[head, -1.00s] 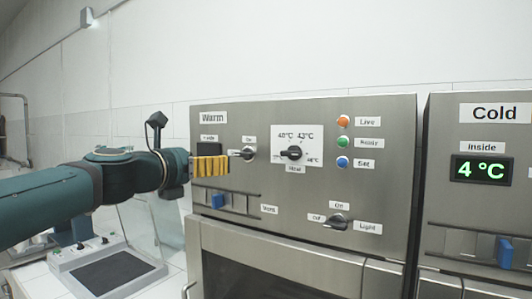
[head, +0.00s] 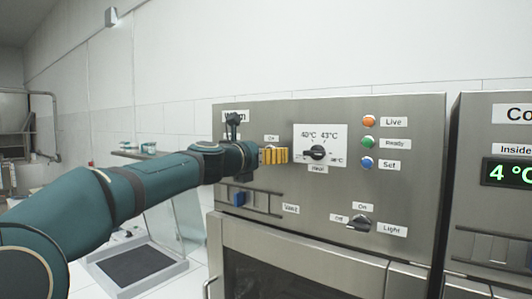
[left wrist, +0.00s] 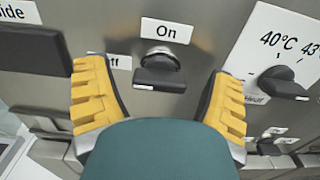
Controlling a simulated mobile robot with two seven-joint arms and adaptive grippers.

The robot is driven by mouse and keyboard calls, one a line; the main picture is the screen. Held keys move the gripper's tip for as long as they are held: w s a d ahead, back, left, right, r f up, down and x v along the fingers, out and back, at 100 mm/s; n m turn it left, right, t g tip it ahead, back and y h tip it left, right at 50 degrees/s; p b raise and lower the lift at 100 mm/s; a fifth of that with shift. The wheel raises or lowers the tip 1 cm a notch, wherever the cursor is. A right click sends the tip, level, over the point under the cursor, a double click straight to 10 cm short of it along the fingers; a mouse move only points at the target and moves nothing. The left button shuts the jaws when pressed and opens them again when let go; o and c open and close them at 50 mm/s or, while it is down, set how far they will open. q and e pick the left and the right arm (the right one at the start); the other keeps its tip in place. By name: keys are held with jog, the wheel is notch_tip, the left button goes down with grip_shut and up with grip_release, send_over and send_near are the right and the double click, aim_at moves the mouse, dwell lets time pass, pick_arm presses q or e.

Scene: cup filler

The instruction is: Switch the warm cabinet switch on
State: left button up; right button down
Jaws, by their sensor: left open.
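The warm cabinet (head: 330,185) is a steel front on the right of the head view. Its switch (left wrist: 160,72) shows in the left wrist view as a black rotary knob below an "On" label (left wrist: 166,29). The white mark on the knob lies at its left end, towards the partly hidden "Off" label. My left gripper (head: 272,156) is open in front of this switch and hides it in the head view. In the left wrist view its yellow fingers (left wrist: 160,100) stand left and right of the knob, apart from it. My right gripper is not in view.
A temperature dial (head: 317,153) is right of the switch, beside Live, Ready and Set lamps. A vent slider (head: 240,198) is below and a Light knob (head: 359,223) lower right. The Cold cabinet (head: 470,190) stands further right. A device with a dark plate (head: 128,265) is at lower left.

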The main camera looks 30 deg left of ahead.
pick_arm(q)
jog(key=shift+w, duration=0.1)
jog(key=c, duration=1.2)
jog(key=shift+m, duration=0.4)
jog(key=m+b, duration=0.1)
jog(key=m, duration=0.3)
jog(key=shift+m, duration=0.3)
jog(key=m+b, duration=0.2)
jog(key=m, duration=0.3)
jog(key=shift+d+f, duration=0.1)
jog(key=m+b, duration=0.1)
jog(key=m, duration=0.3)
jog(key=shift+m+b, duration=0.8)
jog(key=shift+m, duration=1)
